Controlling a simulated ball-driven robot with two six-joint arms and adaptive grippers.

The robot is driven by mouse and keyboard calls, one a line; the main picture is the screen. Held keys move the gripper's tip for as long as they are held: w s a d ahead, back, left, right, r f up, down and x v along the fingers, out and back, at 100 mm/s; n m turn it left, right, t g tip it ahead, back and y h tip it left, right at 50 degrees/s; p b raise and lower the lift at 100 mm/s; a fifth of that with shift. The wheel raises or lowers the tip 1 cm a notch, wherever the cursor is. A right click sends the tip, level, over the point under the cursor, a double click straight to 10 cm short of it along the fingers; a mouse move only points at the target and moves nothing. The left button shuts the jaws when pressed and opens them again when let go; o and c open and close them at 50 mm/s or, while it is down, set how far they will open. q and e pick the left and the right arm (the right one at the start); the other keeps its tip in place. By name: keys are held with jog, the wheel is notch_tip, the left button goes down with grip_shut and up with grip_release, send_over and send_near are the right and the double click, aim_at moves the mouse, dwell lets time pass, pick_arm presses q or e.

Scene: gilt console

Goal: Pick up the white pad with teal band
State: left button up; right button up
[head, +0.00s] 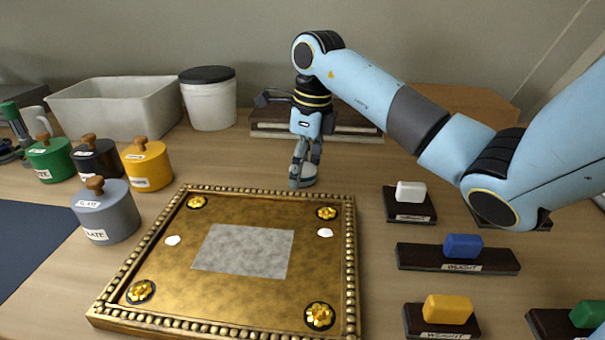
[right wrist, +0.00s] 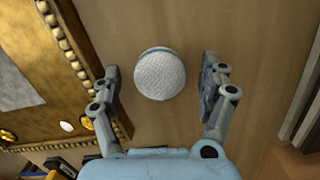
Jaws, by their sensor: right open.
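The white pad with teal band (right wrist: 160,75) is a round, textured white disc with a thin teal edge, lying on the wooden table. In the head view the pad (head: 308,174) sits just beyond the back edge of the gilt tray, partly hidden by my right gripper (head: 304,180). In the right wrist view my right gripper (right wrist: 160,92) is open, with one finger on each side of the pad and a gap to both. My left gripper is not in view.
The gilt frame tray (head: 185,285) fills the front middle. Slate (head: 105,212), yellow, black and green knobbed pots stand left. A grey bin (head: 118,108) and white tub (head: 208,105) stand behind. Several colored blocks on dark bases, including a blue block (head: 462,246), lie right.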

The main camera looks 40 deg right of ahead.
aim_at(304, 168)
jog(key=shift+f, duration=0.25)
jog(key=c, duration=1.1)
jog(key=shift+o, duration=0.2)
jog(key=shift+r, duration=0.55)
jog(key=r, duration=0.1)
jog(key=s+r, duration=0.1)
jog(key=r, duration=0.1)
jog(key=shift+d+r, duration=0.1)
jog(key=shift+r, duration=0.2)
jog(key=s+r+p, duration=0.1)
jog(key=s+r, duration=0.5)
jog(key=s, duration=0.4)
jog(key=shift+s+a+r, duration=0.2)
jog(key=shift+s+a, duration=0.05)
jog(key=shift+s, duration=0.1)
